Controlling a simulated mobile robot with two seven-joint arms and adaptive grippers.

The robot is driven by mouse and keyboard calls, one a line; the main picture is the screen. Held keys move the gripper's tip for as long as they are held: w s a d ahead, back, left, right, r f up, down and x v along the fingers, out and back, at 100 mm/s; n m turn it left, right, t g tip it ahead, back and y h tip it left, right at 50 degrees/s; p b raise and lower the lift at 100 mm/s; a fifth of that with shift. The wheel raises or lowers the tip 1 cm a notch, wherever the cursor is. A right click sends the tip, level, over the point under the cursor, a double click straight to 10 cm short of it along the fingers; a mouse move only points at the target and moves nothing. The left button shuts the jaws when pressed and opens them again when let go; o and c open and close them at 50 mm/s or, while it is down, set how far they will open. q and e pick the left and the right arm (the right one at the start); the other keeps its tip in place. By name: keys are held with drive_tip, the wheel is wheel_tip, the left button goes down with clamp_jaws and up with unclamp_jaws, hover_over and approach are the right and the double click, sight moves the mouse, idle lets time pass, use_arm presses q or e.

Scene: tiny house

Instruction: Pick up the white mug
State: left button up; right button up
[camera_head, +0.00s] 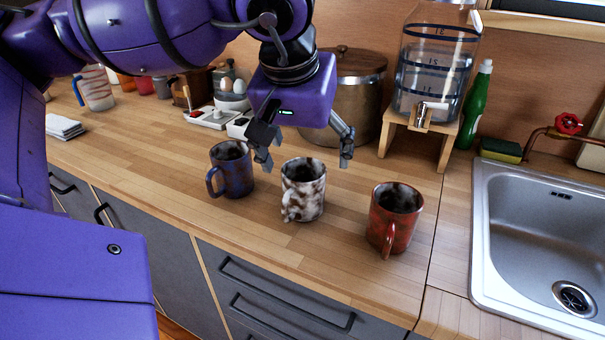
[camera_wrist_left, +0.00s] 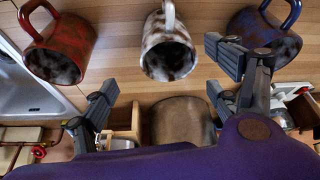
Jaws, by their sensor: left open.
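The white mug (camera_head: 304,190) has brown-grey blotches and stands upright on the wooden counter, between a blue mug (camera_head: 232,168) and a red mug (camera_head: 396,217). Its handle points to the front left. My left gripper (camera_head: 305,165) is open and empty above and slightly behind the white mug, with one finger to each side. In the left wrist view the white mug (camera_wrist_left: 168,47) is at the top middle, beyond the spread fingertips (camera_wrist_left: 165,75), with its handle at the top edge. My right gripper is not in view.
The red mug (camera_wrist_left: 60,48) and blue mug (camera_wrist_left: 265,38) flank it closely. A lidded brown pot (camera_head: 355,95), a water dispenser (camera_head: 437,65) on a wooden stand and a green bottle (camera_head: 476,105) stand behind. A sink (camera_head: 545,225) is at right. The counter's front strip is clear.

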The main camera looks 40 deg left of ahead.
sight(304, 175)
use_arm(q)
drive_tip(key=x, duration=0.5)
drive_tip(key=shift+s+a+f, duration=0.3)
drive_tip(key=shift+a+f, duration=0.1)
drive_tip(key=shift+a, duration=0.05)
drive_tip(key=shift+w+a+f+b, duration=0.1)
drive_tip(key=shift+f+b, duration=0.2)
drive_tip(key=shift+f, duration=0.1)
drive_tip(key=shift+c, duration=0.8)
drive_tip(key=c, duration=1.2)
drive_tip(key=shift+c, duration=0.5)
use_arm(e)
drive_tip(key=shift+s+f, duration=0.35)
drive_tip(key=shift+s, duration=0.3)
